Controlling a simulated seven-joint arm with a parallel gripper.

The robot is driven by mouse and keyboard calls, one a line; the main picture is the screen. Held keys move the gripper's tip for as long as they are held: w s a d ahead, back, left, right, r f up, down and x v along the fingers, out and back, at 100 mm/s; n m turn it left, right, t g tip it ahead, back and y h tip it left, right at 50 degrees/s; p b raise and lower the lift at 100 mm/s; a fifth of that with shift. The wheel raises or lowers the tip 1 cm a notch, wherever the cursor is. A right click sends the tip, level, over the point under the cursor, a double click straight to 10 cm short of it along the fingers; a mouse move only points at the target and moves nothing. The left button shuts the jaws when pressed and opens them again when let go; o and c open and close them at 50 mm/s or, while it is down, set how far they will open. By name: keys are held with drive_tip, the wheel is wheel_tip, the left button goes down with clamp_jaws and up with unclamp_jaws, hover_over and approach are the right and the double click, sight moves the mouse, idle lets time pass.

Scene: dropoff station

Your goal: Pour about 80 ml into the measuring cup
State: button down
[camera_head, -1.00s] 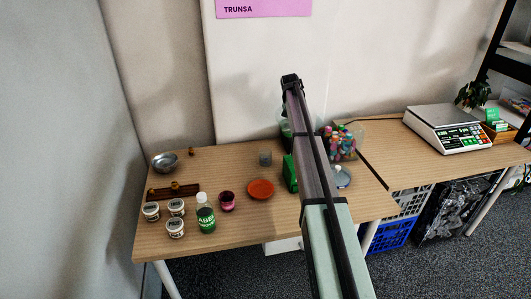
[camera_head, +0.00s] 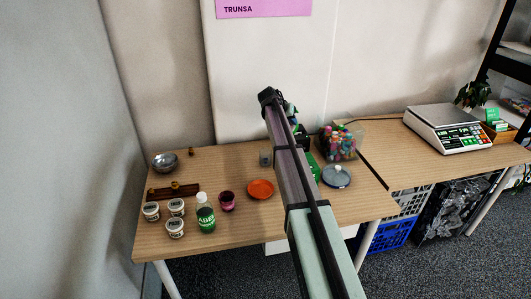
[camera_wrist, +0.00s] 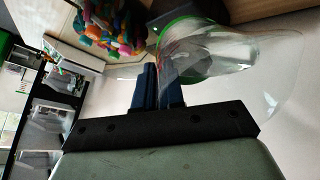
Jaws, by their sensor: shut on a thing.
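My gripper (camera_wrist: 160,88) is shut on a clear, green-rimmed vessel (camera_wrist: 285,85), seen tilted across the wrist view. I cannot tell how much liquid it holds. In the head view my arm hides most of the gripper and the vessel, at the back of the table. A small grey cup (camera_head: 265,158) stands on the table, just left of my arm; it may be the measuring cup, but its markings are too small to read. The held vessel is apart from the table.
On the wooden table (camera_head: 180,247) are a green-labelled bottle (camera_head: 206,218), a dark red cup (camera_head: 227,201), an orange dish (camera_head: 261,189), several white tubs (camera_head: 175,229), a metal bowl (camera_head: 164,162) and a blue-grey round item (camera_head: 337,177). A bin of colourful pieces (camera_head: 340,144) stands right of my arm.

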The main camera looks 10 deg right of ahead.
drive_tip(key=shift+s+a+f+t+h, duration=0.1)
drive_tip(key=shift+a+t+h, duration=0.2)
drive_tip(key=shift+h, duration=0.2)
drive_tip(key=shift+s+a+t+h, duration=0.15)
drive_tip(key=shift+t+h, duration=0.15)
drive_tip(key=shift+h, duration=0.2)
idle(1.2)
drive_tip(key=shift+w+d, duration=0.1)
idle(0.8)
drive_tip(key=shift+a+f+t+h, duration=0.1)
drive_tip(key=shift+a+t+h, duration=0.15)
drive_tip(key=shift+h, duration=0.25)
idle(1.3)
drive_tip(key=shift+d, duration=0.1)
drive_tip(key=shift+w+d+r+y, duration=0.15)
drive_tip(key=shift+d+r+y, duration=0.1)
drive_tip(key=shift+y, duration=0.25)
drive_tip(key=shift+d+g+y, duration=0.2)
drive_tip(key=shift+g+y, duration=0.55)
drive_tip(key=shift+y, duration=0.15)
drive_tip(key=shift+w, duration=0.1)
drive_tip(key=shift+w+d+f+g+y, duration=0.15)
drive_tip(key=shift+d+g+y, duration=0.15)
drive_tip(key=shift+y, duration=0.25)
drive_tip(key=shift+w+d+f+g+y, duration=0.1)
drive_tip(key=shift+d+g+y, duration=0.15)
drive_tip(key=shift+y, duration=0.3)
drive_tip(key=shift+d, duration=0.1)
